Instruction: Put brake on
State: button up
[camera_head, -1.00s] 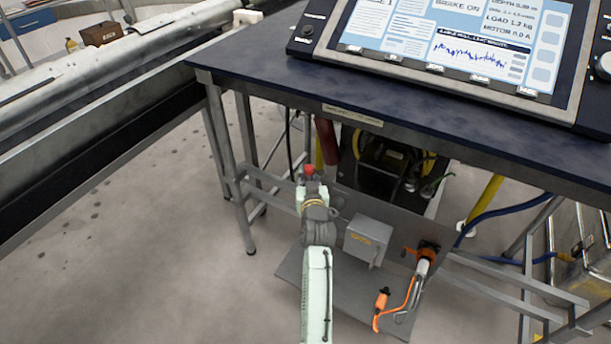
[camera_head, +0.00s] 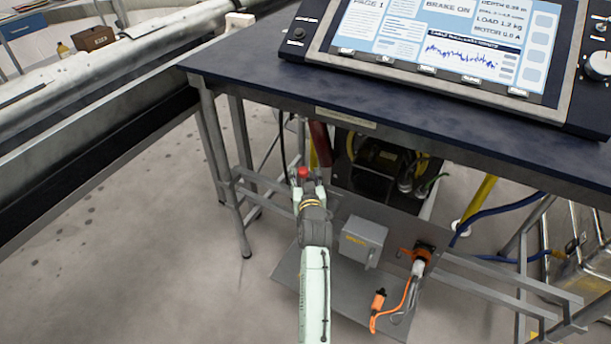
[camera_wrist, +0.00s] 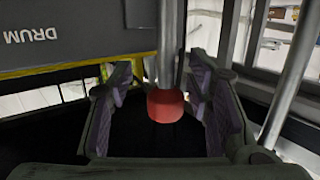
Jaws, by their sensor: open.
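A brake lever with a red knob (camera_wrist: 166,105) on a grey rod (camera_wrist: 166,40) shows in the wrist view, its knob between my fingers. The red knob (camera_head: 303,172) also shows in the head view, below the table's front edge. My gripper (camera_head: 308,180) is open around the knob, one finger on each side. In the wrist view my gripper (camera_wrist: 168,108) has a visible gap between the knob and the left finger; the right finger is close, and contact cannot be told. The console screen (camera_head: 440,40) reads "BRAKE ON".
The blue-topped table (camera_head: 270,85) stands over the work area, its legs (camera_head: 222,165) to the left. A grey box (camera_head: 362,242) and an orange-handled cable (camera_head: 378,300) are right of my arm. A "DRUM" panel (camera_wrist: 70,38) fills the wrist view's upper left. Floor at left is clear.

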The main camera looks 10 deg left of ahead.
jog(key=v, duration=1.2)
